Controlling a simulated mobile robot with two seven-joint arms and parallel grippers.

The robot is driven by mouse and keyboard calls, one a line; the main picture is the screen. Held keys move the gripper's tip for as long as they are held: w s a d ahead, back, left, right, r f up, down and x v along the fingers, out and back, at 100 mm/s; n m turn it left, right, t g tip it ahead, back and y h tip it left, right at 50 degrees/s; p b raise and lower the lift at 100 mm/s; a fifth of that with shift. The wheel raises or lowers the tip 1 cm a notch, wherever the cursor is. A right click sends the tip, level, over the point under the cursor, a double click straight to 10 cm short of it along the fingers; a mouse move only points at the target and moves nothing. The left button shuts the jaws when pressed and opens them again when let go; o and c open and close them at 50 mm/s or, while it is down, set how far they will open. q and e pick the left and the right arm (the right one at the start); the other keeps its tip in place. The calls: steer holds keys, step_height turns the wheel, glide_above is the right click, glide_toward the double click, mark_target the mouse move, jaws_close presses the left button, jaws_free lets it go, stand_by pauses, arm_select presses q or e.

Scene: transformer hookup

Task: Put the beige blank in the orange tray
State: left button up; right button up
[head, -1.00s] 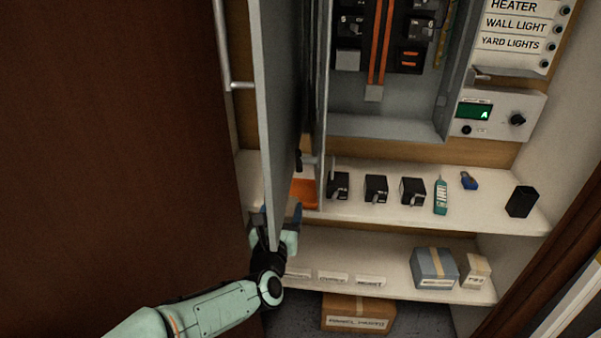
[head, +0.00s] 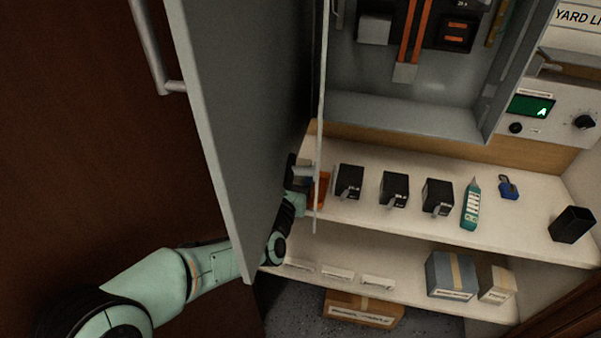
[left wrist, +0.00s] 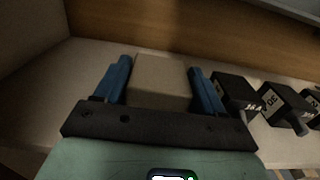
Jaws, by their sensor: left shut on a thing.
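The beige blank (left wrist: 161,80) is a plain block between the two blue fingers of my left gripper (left wrist: 160,84) in the left wrist view. The gripper is shut on it, just above or at the shelf; I cannot tell whether the blank touches the shelf. In the head view my left gripper (head: 297,192) is at the left end of the upper shelf, partly behind the grey cabinet door. The orange tray (head: 321,188) shows only as a small piece beside the gripper, mostly hidden by the gripper and panel edge. My right gripper is not in view.
The open grey door (head: 235,130) stands close over my left arm. Several black breakers (head: 394,189), a teal tester (head: 470,204), a blue padlock (head: 509,187) and a black cup (head: 572,224) stand on the upper shelf (head: 420,230). Boxes sit below.

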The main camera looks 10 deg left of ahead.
arm_select(q)
steer(key=shift+w+d+f, duration=0.1)
steer(key=shift+d+f, duration=0.05)
steer(key=shift+f, duration=0.75)
steer(key=shift+f, duration=0.15)
steer(key=o, duration=1.2)
